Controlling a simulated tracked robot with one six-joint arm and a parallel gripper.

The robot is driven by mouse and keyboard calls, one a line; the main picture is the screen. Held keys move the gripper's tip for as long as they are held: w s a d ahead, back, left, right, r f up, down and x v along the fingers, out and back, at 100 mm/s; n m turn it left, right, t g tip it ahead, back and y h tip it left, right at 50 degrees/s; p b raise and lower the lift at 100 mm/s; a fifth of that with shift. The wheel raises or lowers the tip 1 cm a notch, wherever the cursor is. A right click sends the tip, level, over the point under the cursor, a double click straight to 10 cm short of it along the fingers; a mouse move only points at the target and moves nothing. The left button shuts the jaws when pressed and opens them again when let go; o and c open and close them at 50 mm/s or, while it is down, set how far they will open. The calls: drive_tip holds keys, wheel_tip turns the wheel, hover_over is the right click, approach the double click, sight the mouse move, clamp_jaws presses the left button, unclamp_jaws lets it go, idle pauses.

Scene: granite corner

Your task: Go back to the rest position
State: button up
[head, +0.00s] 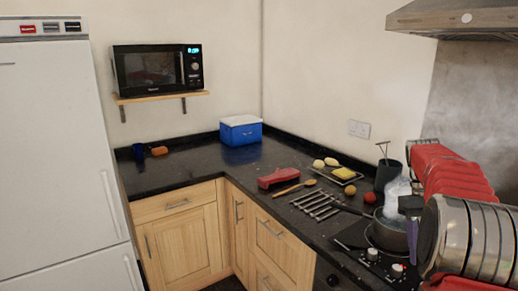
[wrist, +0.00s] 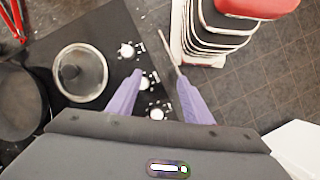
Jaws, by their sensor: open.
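My gripper (wrist: 160,77) shows in the wrist view as two purple fingers spread apart, with nothing between them. It is above the hob's front edge, with the control knobs and the tiled floor below. In the head view my arm is at the right edge, and one purple finger (head: 410,206) shows in front of the pan (head: 388,234) on the hob. The rest of my gripper is hidden or out of frame there.
The hob (wrist: 108,32) carries a dark pan (wrist: 22,103) and a round glass lid (wrist: 80,72). In the head view, a dark utensil pot (head: 387,176), a metal rack (head: 315,204) and a red object (head: 279,177) stand on the black counter. The back-left counter is mostly clear.

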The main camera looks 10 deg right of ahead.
drive_tip(key=shift+f+m+t, duration=0.6)
drive_tip(key=shift+f+m, duration=0.1)
drive_tip(key=shift+f, duration=1.65)
drive_tip(key=s+a+r+n+t, duration=0.1)
drive_tip(key=s+a+t, duration=0.2)
drive_tip(key=a, duration=0.8)
drive_tip(key=s+a+r+t, duration=0.2)
drive_tip(key=s+a+t, duration=0.1)
drive_tip(key=s+a, duration=0.5)
drive_tip(key=s+a+r+n+t, duration=0.1)
drive_tip(key=s+a+t, duration=0.2)
drive_tip(key=a, duration=1.1)
drive_tip(key=s, duration=0.3)
drive_tip(key=shift+s+a+r+n, duration=0.15)
drive_tip(key=shift+a+r+n, duration=0.1)
drive_tip(key=shift+r+n, duration=0.1)
